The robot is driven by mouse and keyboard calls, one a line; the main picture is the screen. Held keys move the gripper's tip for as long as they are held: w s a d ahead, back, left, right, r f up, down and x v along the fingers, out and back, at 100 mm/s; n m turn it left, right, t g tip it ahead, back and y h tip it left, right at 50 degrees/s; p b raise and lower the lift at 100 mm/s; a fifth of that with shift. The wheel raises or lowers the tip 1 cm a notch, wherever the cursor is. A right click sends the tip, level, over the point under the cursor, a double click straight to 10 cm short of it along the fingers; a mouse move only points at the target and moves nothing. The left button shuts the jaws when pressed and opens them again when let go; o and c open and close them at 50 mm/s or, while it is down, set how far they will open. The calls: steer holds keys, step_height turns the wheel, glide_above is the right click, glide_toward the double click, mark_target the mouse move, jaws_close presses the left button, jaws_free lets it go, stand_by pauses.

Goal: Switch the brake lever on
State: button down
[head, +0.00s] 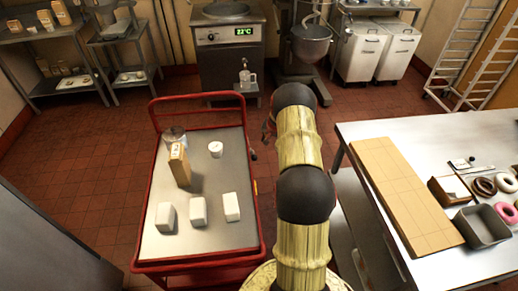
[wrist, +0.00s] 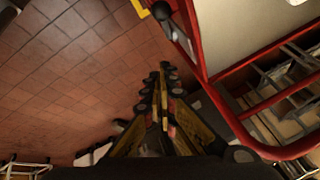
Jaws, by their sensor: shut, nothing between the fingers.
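The red cart (head: 152,180) stands left of my arm in the head view, with a grey top. What looks like the brake lever (head: 253,155), a small dark knob, is on the cart's right side rail. In the wrist view the dark lever knob (wrist: 162,11) is at the top, against the red frame (wrist: 190,52). My gripper (wrist: 159,72) is shut and empty, its fingers together, below the knob in that picture and apart from it. In the head view my arm hides most of the gripper. The lever's exact position is too small to tell.
A steel table (head: 440,135) with a tan board (head: 405,190) is at the right. A yellow part (wrist: 140,8) shows near the lever. The tiled floor left of the cart is clear.

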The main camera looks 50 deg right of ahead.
steer(key=w+f+b, duration=0.2)
steer(key=w+f, duration=0.1)
steer(key=f, duration=0.8)
steer(key=shift+w+a, duration=0.25)
steer(key=shift+a, duration=0.15)
steer(key=shift+f+b, duration=0.1)
steer(key=shift+b, duration=0.3)
steer(key=shift+s+a+f+b, duration=0.2)
steer(key=shift+b, duration=0.25)
